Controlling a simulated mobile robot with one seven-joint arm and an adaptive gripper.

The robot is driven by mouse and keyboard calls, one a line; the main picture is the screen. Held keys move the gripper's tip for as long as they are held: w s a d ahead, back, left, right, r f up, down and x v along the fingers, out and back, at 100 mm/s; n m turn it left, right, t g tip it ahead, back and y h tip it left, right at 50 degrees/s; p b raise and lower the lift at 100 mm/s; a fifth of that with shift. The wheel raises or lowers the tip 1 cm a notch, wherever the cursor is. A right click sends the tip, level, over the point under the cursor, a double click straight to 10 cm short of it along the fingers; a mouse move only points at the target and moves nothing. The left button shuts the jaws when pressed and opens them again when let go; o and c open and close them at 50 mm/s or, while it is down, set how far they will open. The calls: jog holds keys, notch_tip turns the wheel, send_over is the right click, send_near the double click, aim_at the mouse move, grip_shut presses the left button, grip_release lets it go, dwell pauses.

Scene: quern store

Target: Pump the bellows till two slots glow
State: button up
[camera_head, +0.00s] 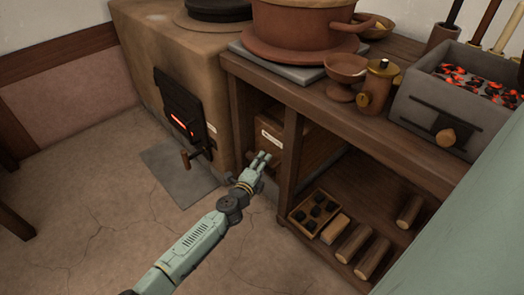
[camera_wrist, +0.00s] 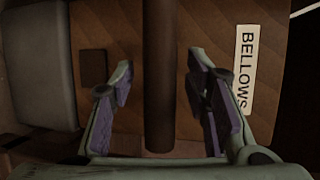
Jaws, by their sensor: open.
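The bellows (camera_head: 303,146) are a brown wooden body in the bench opening, with a pale label. In the wrist view the label (camera_wrist: 243,68) reads BELLOWS. My gripper (camera_head: 262,161) is in front of them, its fingers open. In the wrist view a dark upright bar (camera_wrist: 160,75), which looks like the bellows handle, stands between the spread fingers, with a gap on both sides. The clay stove (camera_head: 150,55) has a black door (camera_head: 172,97). One slot (camera_head: 181,125) low in the door glows orange-red; I see no other slot glowing.
A brown handle (camera_head: 189,158) sticks out below the stove door, left of my gripper. A grey plate (camera_head: 178,178) lies on the floor. The lower shelf holds a tray of dark lumps (camera_head: 297,222) and logs (camera_head: 371,258). A grey brazier (camera_head: 421,105) with glowing coals stands on the bench.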

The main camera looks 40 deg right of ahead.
jog(key=shift+c, duration=0.4)
grip_shut()
dwell(0.4)
